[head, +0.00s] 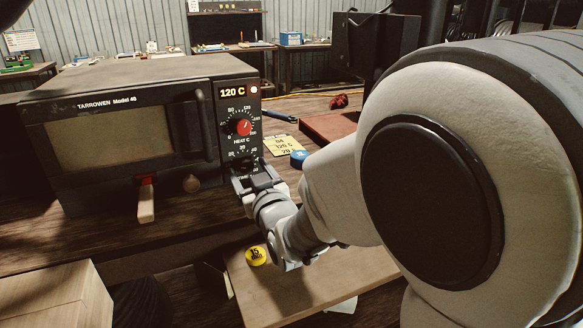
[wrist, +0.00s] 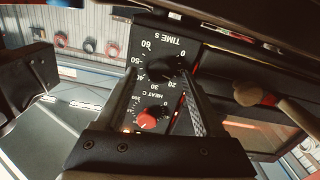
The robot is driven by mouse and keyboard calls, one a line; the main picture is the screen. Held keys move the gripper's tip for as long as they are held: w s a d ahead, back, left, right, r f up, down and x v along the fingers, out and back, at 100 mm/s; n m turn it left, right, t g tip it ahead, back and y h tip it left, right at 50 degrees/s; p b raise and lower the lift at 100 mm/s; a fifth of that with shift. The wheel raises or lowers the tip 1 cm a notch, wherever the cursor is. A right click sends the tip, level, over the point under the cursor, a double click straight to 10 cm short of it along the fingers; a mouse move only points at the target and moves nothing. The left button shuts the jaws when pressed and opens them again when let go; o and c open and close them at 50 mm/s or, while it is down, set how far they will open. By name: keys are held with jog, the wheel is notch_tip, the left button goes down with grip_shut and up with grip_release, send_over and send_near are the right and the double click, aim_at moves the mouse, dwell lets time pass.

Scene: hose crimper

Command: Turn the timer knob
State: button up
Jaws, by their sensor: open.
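The timer knob (wrist: 166,69) is a dark knob on the "TIME S" dial, upside down in the wrist view. My gripper (wrist: 164,80) is open, with one finger on each side of the knob; I cannot tell whether they touch it. In the head view my gripper (head: 250,172) is at the lower right of the oven's front panel and covers most of the timer dial. The oven (head: 110,185), marked TARROWEN Model 40, has a red heat knob (head: 243,127) above the timer; it also shows in the wrist view (wrist: 147,122). The display (head: 232,92) reads 120 C.
A yellow note (head: 283,146) and a blue round piece (head: 298,158) lie right of the oven. A red-and-wood handle (head: 146,200) sticks out at the front. A yellow disc (head: 256,256) lies on a board below my gripper. A wooden box (head: 50,300) stands front left.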

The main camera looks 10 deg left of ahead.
jog(key=b+v, duration=1.1)
jog(key=v, duration=0.5)
jog(key=shift+s, duration=0.4)
jog(key=shift+d, duration=0.1)
jog(key=shift+s+d, duration=0.1)
jog(key=shift+s, duration=0.05)
